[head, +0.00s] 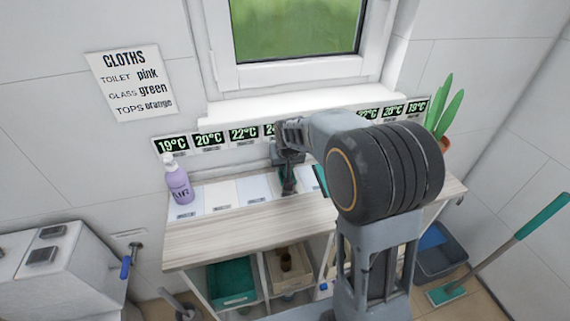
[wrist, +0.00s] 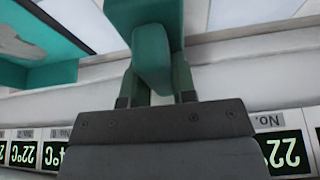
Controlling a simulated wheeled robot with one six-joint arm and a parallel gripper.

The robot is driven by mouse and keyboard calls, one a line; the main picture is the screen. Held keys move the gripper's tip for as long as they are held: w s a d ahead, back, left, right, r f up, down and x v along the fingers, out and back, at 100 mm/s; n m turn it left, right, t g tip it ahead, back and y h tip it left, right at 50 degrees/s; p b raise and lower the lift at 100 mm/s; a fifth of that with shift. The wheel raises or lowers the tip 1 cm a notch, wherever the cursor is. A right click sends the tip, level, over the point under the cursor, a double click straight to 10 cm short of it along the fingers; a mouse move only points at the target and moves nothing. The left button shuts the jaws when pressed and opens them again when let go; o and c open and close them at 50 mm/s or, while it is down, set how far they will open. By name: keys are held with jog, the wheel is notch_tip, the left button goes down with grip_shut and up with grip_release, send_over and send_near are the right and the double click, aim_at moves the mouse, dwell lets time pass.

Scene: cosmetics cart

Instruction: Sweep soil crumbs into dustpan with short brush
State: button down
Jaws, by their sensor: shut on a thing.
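My gripper (head: 288,160) is over the back of the wooden counter (head: 240,236), near the wall. It is shut on the teal handle of the short brush (head: 288,183). In the wrist view the handle (wrist: 152,60) sits between the two fingers (wrist: 158,88). The brush's lower end is dark and small in the head view, and I cannot tell whether it touches the counter. A teal dustpan (wrist: 70,45) with a grey inner surface is beside the brush in the wrist view. In the head view my arm hides most of it; a teal edge (head: 321,181) shows. I cannot make out soil crumbs.
A lilac pump bottle (head: 178,182) stands at the counter's back left. Pale panels (head: 219,197) line the back, under temperature displays (head: 208,138). A potted plant (head: 446,108) stands at the right. A teal bin (head: 231,283) is below. The front left counter is clear.

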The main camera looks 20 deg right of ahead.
jog(key=shift+r+p, duration=1.85)
jog(key=shift+r, duration=1.1)
jog(key=shift+r+p, duration=1.05)
jog(key=shift+r, duration=0.5)
jog(key=shift+f, duration=0.1)
